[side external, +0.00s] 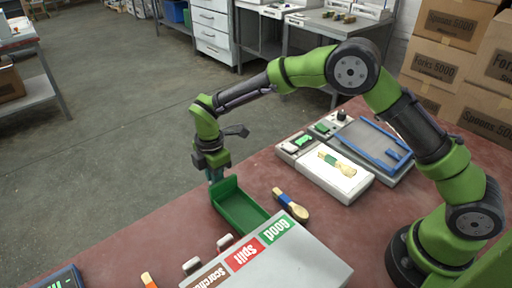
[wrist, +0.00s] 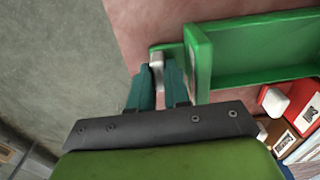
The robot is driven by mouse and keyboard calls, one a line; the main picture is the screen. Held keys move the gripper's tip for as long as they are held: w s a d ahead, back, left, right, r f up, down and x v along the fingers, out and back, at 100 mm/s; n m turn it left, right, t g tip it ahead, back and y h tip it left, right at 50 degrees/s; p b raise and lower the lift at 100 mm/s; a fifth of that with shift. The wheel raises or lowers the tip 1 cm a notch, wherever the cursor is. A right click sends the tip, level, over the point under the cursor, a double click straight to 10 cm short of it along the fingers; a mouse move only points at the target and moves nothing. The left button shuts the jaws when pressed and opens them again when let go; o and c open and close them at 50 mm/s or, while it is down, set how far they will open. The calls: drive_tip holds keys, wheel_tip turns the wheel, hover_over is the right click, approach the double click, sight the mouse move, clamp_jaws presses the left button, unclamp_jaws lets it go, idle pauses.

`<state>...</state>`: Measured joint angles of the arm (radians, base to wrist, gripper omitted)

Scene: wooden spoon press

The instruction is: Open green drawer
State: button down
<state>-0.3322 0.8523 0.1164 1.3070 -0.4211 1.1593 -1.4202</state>
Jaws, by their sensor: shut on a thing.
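The green drawer (side external: 240,210) sticks well out of the grey cabinet (side external: 300,262), beside the green "Good" label. Its inside shows and looks empty. My gripper (side external: 216,178) is at the drawer's outer end, at the table's edge. In the wrist view, the teal fingers of my gripper (wrist: 158,84) are around the pale handle (wrist: 156,60) on the front of the green drawer (wrist: 265,42). The fingers are shut on this handle, which they partly hide.
Two other pale handles (side external: 192,265) show at the "Scorched" and "Split" drawers, which are shut. A wooden spoon with a blue band (side external: 291,206) lies right of the green drawer. A white press (side external: 333,175) with another spoon stands behind. Bare floor lies left.

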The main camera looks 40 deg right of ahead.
drive_tip(key=c, duration=1.4)
unclamp_jaws()
drive_tip(key=shift+o, duration=0.2)
wheel_tip(320, 180, up, 17)
drive_tip(key=s+d+r+m+t+y, duration=0.1)
drive_tip(key=s+d+r+m+t, duration=0.1)
drive_tip(key=s+d+m, duration=0.6)
drive_tip(key=s+d+r+m+t+y, duration=0.1)
drive_tip(key=s+d+r+m+t, duration=0.2)
drive_tip(key=s+d+m, duration=0.6)
drive_tip(key=s+m+t, duration=0.2)
drive_tip(key=s+m, duration=0.3)
drive_tip(key=s, duration=0.2)
drive_tip(key=shift+s+d+r, duration=0.15)
drive_tip(key=shift+s, duration=0.2)
